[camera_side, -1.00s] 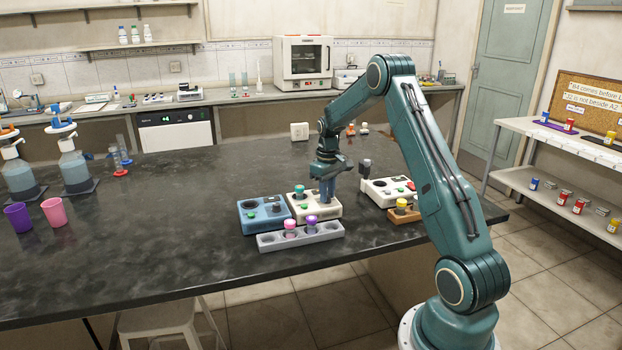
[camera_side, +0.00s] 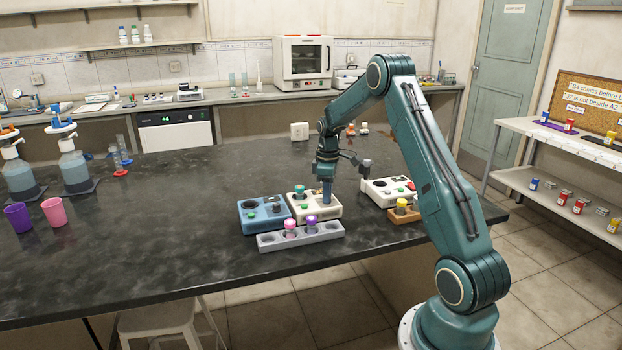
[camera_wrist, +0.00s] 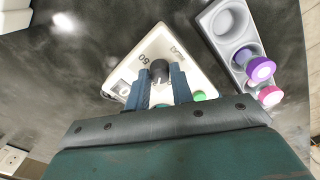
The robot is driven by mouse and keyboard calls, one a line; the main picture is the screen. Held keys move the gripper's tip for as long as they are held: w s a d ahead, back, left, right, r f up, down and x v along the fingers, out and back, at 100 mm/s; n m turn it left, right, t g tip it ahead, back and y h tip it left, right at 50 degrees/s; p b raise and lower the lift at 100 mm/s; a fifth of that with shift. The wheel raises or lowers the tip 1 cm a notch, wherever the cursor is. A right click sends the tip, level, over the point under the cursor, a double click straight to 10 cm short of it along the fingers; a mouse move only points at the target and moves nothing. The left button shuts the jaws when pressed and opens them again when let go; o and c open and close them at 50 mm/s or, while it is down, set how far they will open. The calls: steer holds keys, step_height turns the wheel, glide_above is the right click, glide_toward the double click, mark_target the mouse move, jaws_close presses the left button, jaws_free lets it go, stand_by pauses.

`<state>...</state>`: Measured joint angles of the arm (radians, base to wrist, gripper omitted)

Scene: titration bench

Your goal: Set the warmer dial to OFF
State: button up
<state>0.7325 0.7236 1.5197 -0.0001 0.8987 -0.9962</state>
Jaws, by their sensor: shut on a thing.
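A white box (camera_side: 300,211) stands mid-bench, with a dark round dial (camera_wrist: 160,68) on its top in the wrist view. A "50" mark shows beside the dial; I cannot read an OFF mark or tell the pointer's setting. My gripper (camera_wrist: 160,78) points down over this box, and its two blue fingers are shut on the dial, one on each side. In the side view the fingers (camera_side: 327,192) reach down to the box's right part and hide the dial.
A grey rack (camera_side: 300,236) with purple-topped and pink-topped vials stands just in front. A blue box (camera_side: 263,215) is close on the left. Another white box (camera_side: 388,191) and an orange holder (camera_side: 404,214) stand to the right.

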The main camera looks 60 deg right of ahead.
steer(key=shift+o, duration=1)
steer(key=shift+c, duration=1)
steer(key=n, duration=0.8)
steer(key=o, duration=1.3)
